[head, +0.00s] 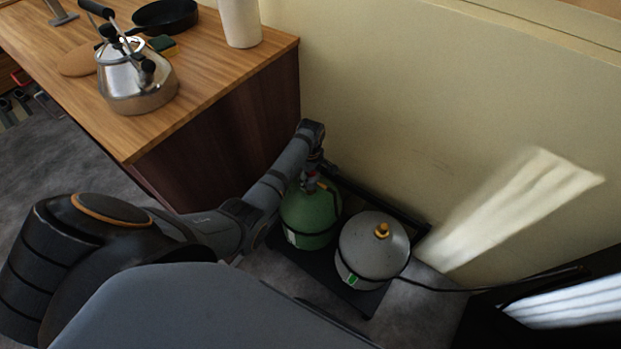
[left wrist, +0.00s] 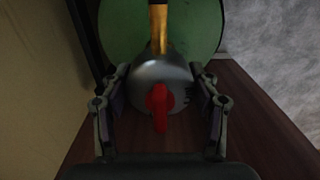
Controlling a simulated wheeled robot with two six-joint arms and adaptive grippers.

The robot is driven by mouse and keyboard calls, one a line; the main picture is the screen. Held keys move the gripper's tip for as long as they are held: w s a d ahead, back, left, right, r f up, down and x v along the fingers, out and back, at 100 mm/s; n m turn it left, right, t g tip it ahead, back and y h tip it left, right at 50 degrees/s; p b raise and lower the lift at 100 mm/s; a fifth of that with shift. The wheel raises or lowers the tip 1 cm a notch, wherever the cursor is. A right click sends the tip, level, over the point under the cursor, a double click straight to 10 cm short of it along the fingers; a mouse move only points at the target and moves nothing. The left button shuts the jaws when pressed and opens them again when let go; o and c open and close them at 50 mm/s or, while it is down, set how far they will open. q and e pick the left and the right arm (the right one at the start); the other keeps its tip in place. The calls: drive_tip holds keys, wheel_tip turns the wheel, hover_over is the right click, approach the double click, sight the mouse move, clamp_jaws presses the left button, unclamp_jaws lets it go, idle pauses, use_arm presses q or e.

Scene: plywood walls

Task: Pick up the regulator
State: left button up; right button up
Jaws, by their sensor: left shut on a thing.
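The regulator (left wrist: 148,72), a grey dome with a red knob, is in the middle of the left wrist view. It sits in line with the brass valve (left wrist: 158,30) of the green gas cylinder (head: 310,217), which also shows in the left wrist view (left wrist: 115,35). My left gripper (head: 316,167) is above the top of the green cylinder. In the left wrist view its fingers (left wrist: 159,76) are on both sides of the regulator, shut on it. The arm and gripper hide most of the regulator in the head view. My right gripper is not in view.
A grey cylinder (head: 372,250) with a brass valve stands close beside the green one, both on a dark tray (head: 285,256). A black hose (head: 450,290) runs right. The wall is behind. A wooden counter (head: 215,70) with a kettle (head: 135,85) stands left.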

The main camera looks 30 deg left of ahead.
use_arm(q)
drive_tip(key=shift+c, duration=0.8)
drive_tip(key=shift+r, duration=0.15)
drive_tip(key=shift+w+r, duration=0.1)
drive_tip(key=shift+r, duration=0.15)
wheel_tip(320, 180, up, 3)
drive_tip(key=shift+f+p, duration=0.1)
drive_tip(key=shift+p, duration=0.55)
drive_tip(key=s+r+p, duration=0.1)
drive_tip(key=r, duration=0.1)
drive_tip(key=s+r, duration=0.2)
drive_tip(key=s+r+p, duration=0.1)
drive_tip(key=s+r, duration=0.1)
drive_tip(key=shift+d+p, duration=0.35)
drive_tip(key=shift+d, duration=0.05)
drive_tip(key=s+d+r+p, duration=0.1)
drive_tip(key=s+r, duration=0.2)
drive_tip(key=s, duration=0.6)
drive_tip(key=shift+d+r, duration=0.25)
drive_tip(key=shift+d, duration=0.1)
drive_tip(key=shift+w, duration=0.1)
